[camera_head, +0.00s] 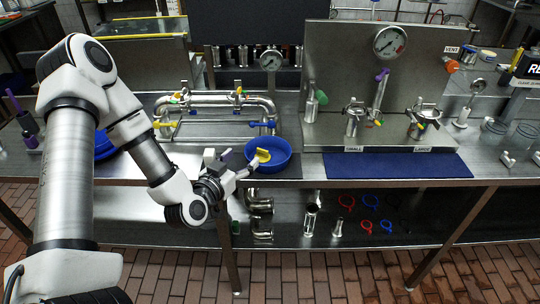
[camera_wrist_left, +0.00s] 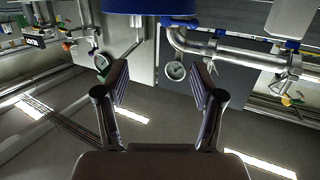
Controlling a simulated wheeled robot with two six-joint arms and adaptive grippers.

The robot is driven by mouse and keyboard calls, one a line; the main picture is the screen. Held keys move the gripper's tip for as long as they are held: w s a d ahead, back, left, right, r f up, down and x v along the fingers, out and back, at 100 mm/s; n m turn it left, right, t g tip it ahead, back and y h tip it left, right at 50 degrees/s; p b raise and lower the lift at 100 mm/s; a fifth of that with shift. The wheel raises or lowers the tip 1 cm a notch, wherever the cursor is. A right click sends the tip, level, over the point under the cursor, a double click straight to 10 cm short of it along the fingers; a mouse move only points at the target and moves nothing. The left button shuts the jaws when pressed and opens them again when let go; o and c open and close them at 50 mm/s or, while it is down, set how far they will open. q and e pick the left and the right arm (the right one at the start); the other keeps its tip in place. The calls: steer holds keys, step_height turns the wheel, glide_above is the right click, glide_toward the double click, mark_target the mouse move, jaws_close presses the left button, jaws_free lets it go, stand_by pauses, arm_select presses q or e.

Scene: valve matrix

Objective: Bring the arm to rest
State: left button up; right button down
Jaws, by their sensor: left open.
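My left arm (camera_head: 75,170) reaches in from the left over the front of the steel bench. My left gripper (camera_head: 232,163) hangs at the front edge, just left of a blue bowl (camera_head: 280,164). In the left wrist view its two fingers (camera_wrist_left: 160,85) are spread apart with nothing between them. The bowl's blue side (camera_wrist_left: 150,6) shows at the top of that view, beyond the fingertips. A yellow piece (camera_head: 262,155) shows inside the bowl. My right gripper is not in view.
A pipe loop with coloured valve handles (camera_head: 215,100) stands behind the gripper. Gauges (camera_head: 390,42), steel fittings and a blue mat (camera_head: 396,165) are to the right. A second blue bowl (camera_head: 104,145) is partly hidden by my arm. Pipe parts lie on the lower shelf (camera_head: 400,215).

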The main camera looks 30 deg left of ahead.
arm_select(q)
steer(key=shift+f, duration=0.1)
steer(key=s+d+f+m+g+h, duration=0.2)
steer(key=s+d+f+m+g, duration=0.25)
steer(key=f, duration=0.55)
steer(key=s+d+f+m+g+h, duration=0.1)
steer(key=s+d+f+g, duration=0.35)
steer(key=d+f, duration=0.45)
steer(key=s+f+n+g, duration=0.2)
steer(key=s+f+g, duration=0.1)
steer(key=s, duration=0.5)
steer(key=s+f+n+g+y, duration=0.1)
steer(key=s+f+n+g, duration=0.2)
steer(key=s, duration=0.5)
steer(key=shift+s+a+f+g, duration=0.15)
steer(key=shift+a+f+g, duration=0.2)
steer(key=shift+f+g, duration=0.4)
